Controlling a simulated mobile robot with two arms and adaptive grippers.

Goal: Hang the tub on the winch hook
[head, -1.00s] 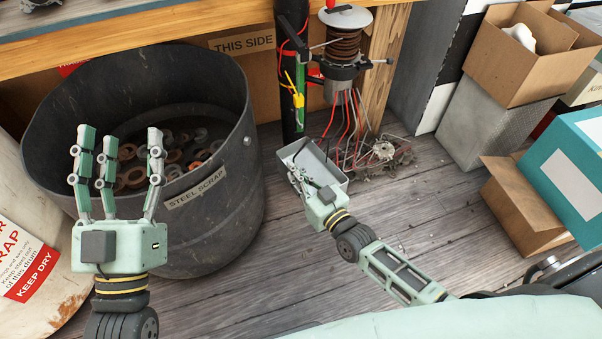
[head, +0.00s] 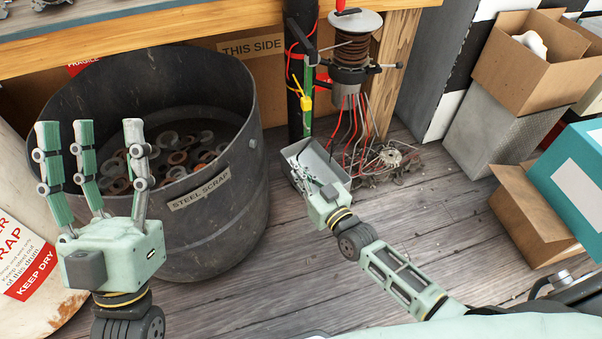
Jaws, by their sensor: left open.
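A small grey open tub (head: 322,153) is in the middle of the head view, beneath the winch. My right gripper (head: 318,190) is at the tub's near side, its body overlapping the near rim. Its fingers are mostly hidden, so I cannot tell whether they grip the tub. The winch (head: 349,62), with a coiled brown drum and a crank, is mounted by the bench post above the tub. I cannot make out its hook. My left gripper (head: 92,135) is open and empty, fingers pointing up, in front of the large dark scrap bin.
The large dark bin (head: 215,226), labelled steel scrap, holds rusty rings and fills the left. A pale drum (head: 25,215) stands at far left. Red and pale wires (head: 358,130) hang by the tub. Cardboard boxes (head: 525,62) are stacked right. Wooden floor is clear in the middle.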

